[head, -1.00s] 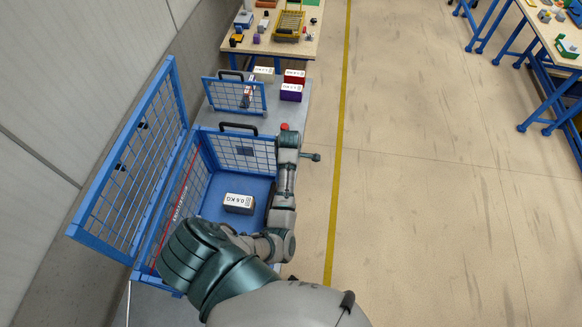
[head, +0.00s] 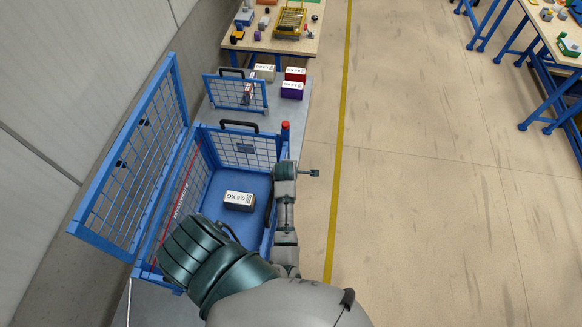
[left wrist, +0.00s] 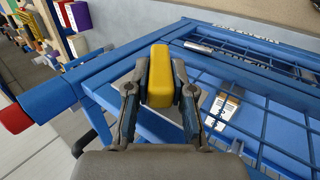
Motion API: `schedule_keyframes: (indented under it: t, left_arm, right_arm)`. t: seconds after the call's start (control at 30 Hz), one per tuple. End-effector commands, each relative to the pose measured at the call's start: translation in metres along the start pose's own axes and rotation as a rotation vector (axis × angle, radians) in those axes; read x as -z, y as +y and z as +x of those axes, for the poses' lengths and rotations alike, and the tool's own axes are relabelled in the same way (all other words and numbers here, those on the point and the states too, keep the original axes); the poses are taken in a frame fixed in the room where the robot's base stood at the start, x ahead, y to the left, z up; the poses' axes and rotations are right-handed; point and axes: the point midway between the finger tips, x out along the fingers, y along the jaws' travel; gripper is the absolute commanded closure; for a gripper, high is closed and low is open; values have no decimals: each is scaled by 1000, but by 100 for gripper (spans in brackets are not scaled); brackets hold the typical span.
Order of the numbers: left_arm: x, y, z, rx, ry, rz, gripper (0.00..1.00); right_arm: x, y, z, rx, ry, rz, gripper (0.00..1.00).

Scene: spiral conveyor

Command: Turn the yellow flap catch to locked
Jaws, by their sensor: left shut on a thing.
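The yellow flap catch (left wrist: 160,76) is a small yellow block in the left wrist view, upright at the blue frame's edge. My left gripper (left wrist: 160,97) has a finger on each side of it and is shut on it. In the head view my left arm (head: 286,215) reaches along the right side of the blue mesh crate (head: 205,160); its fingers and the catch are hidden there. I cannot tell from these views whether the catch stands at locked. My right gripper is not in view.
A labelled box (head: 239,200) lies inside the crate. A tall mesh panel (head: 130,170) stands open at its left. A red-capped blue post (head: 285,125) rises at the crate's far right corner.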

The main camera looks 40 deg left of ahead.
Motion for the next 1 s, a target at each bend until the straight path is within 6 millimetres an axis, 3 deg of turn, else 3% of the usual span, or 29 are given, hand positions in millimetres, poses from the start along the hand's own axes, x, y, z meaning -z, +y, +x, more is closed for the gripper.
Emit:
schedule_keyframes:
  t: [0.3, 0.33, 0.4, 0.43, 0.77, 0.87, 1.0]
  left_arm:
    - [-3, 2, -1, -4, -6, -1, 100]
    - [-3, 2, 0, -4, -6, -1, 72]
    - [-3, 1, 0, -4, -6, -1, 55]
    - [-3, 1, 0, -3, -5, -1, 52]
    - [-1, 0, -2, -1, -3, 0, 52]
    - [-2, 0, -13, -2, -2, -1, 52]
    - [-1, 0, -41, -4, 0, 1, 52]
  right_arm:
    - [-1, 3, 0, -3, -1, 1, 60]
    - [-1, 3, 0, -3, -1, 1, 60]
    - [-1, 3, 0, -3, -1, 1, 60]
    - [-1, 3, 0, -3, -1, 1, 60]
    - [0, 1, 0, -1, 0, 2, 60]
    - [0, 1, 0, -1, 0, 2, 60]
    - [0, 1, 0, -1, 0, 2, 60]
